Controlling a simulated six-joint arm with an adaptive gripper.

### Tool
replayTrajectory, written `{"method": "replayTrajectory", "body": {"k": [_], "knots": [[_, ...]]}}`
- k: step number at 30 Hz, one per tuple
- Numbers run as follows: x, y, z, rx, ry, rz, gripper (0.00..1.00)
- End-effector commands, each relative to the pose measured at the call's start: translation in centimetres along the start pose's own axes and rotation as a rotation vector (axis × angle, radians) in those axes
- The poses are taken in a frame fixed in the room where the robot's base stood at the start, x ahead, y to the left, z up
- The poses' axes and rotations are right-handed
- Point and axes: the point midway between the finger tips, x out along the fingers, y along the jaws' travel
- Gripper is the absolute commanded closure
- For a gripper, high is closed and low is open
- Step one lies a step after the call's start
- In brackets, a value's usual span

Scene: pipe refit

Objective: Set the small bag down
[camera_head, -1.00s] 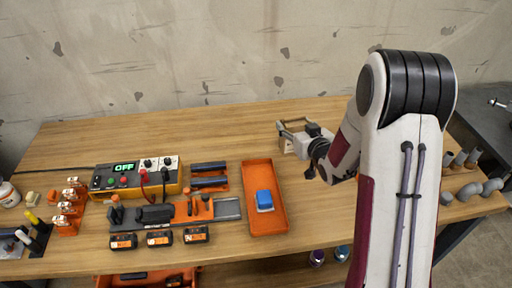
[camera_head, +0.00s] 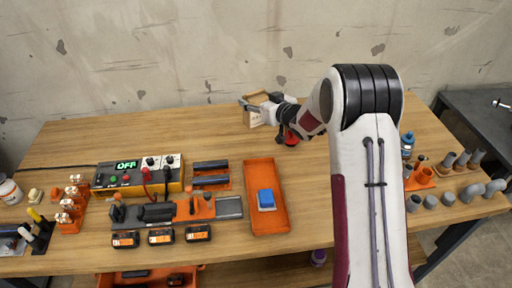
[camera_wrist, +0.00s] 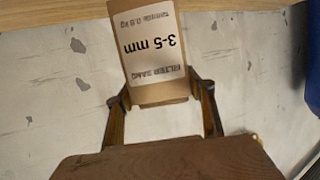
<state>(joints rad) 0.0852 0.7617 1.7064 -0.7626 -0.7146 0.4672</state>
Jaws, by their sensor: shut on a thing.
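The small bag is a tan paper bag (camera_head: 254,117) at the back of the bench, left of my forearm in the head view. In the wrist view the bag (camera_wrist: 150,50) shows a pale label reading "3-5 mm" and "FILTER SAND", upside down in the picture. My gripper (camera_wrist: 158,94) is shut on the bag, with one finger on each side of its near end. In the head view my gripper (camera_head: 257,105) is small and partly merges with the bag. I cannot tell whether the bag touches the bench or hangs just above it.
An orange tray (camera_head: 265,176) with a blue block (camera_head: 266,199) lies in front. A blue bottle (camera_head: 408,142) and grey pipe fittings (camera_head: 449,160) are at right. The back left bench is clear.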

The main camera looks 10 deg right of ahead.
Motion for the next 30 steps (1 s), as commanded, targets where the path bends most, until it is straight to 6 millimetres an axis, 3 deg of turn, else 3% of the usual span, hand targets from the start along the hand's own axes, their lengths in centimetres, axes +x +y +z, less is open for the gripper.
{"method": "replayTrajectory", "body": {"k": [17,30], "knots": [[0.1,0.1,0.3,0.003,0.005,0.009,0.94],[1.4,0.1,4.8,0.004,0.003,0.010,0.94]]}}
